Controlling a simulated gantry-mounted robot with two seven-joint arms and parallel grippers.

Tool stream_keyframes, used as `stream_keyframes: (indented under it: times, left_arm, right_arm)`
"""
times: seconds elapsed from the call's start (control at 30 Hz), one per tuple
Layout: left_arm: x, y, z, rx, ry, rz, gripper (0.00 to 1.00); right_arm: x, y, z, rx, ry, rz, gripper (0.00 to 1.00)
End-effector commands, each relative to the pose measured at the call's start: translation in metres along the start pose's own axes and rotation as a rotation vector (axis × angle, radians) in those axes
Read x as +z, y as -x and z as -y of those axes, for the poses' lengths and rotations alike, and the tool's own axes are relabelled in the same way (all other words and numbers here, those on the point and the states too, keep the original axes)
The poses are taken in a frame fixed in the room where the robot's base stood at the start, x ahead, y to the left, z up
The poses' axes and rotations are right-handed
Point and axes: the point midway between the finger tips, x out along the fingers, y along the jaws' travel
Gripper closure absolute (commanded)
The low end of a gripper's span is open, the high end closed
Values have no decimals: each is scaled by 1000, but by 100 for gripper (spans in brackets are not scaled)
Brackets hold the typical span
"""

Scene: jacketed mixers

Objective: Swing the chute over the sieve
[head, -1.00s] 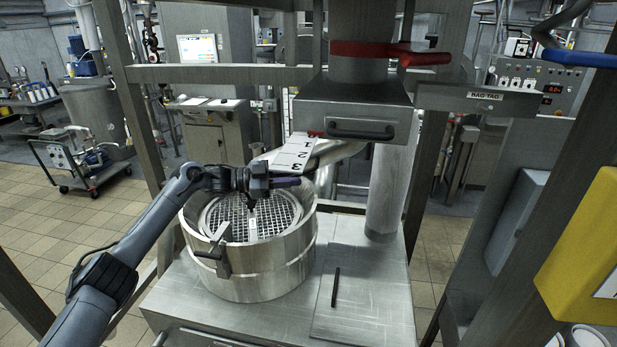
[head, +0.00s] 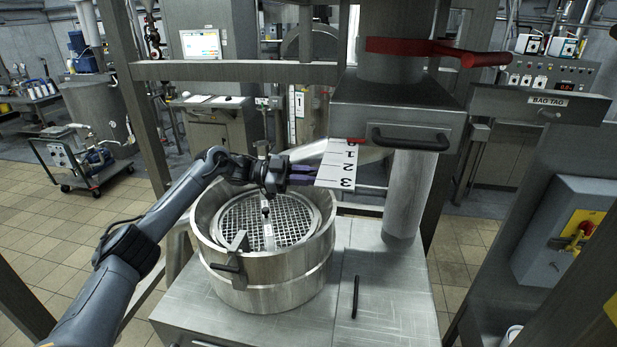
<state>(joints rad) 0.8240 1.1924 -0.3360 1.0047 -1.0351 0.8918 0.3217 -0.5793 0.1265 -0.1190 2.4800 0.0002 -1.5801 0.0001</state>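The sieve (head: 240,222) is a round mesh in the open metal drum (head: 275,292) on the steel bench. The chute (head: 309,152) is a bare metal spout under the hopper box, to the right of and above the drum. A white plate marked 1, 2, 3 (head: 340,165) hides part of it. My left gripper (head: 313,174) points right above the drum's far rim. Its two purple fingers look slightly apart, with the tips at the plate's left edge. I cannot tell whether they touch the plate or chute. My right gripper is out of view.
The hopper box (head: 395,98) hangs above, with a red-handled valve (head: 440,48) on its pipe. A frame post (head: 150,110) stands behind my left arm. A vertical metal column (head: 410,195) rises from the bench (head: 385,285), which is mostly clear at right.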

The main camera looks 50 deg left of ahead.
Motion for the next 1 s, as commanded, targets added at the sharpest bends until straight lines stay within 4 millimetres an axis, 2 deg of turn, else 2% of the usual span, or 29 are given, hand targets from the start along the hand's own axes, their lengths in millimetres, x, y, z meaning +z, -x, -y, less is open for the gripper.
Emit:
stream_keyframes:
  times: [0.03, 0.13, 0.17, 0.43, 0.57, 0.67, 1.0]
  left_arm:
    - [4, 1, 2, -8, -1, 9, 76]
    - [3, 1, 1, -7, -1, 8, 61]
    - [3, 1, 1, -6, 0, 7, 60]
    - [2, 1, 0, -4, 0, 5, 60]
    - [3, 8, 0, -4, 0, 6, 60]
    - [4, 19, 0, -5, -1, 7, 60]
    - [3, 77, 0, -7, -1, 9, 60]
  right_arm:
    - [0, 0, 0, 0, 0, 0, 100]
    - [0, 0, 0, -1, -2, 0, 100]
    - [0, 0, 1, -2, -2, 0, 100]
    - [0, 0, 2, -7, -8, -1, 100]
    - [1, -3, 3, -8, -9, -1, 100]
    - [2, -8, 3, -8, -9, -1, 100]
    - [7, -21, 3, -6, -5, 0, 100]
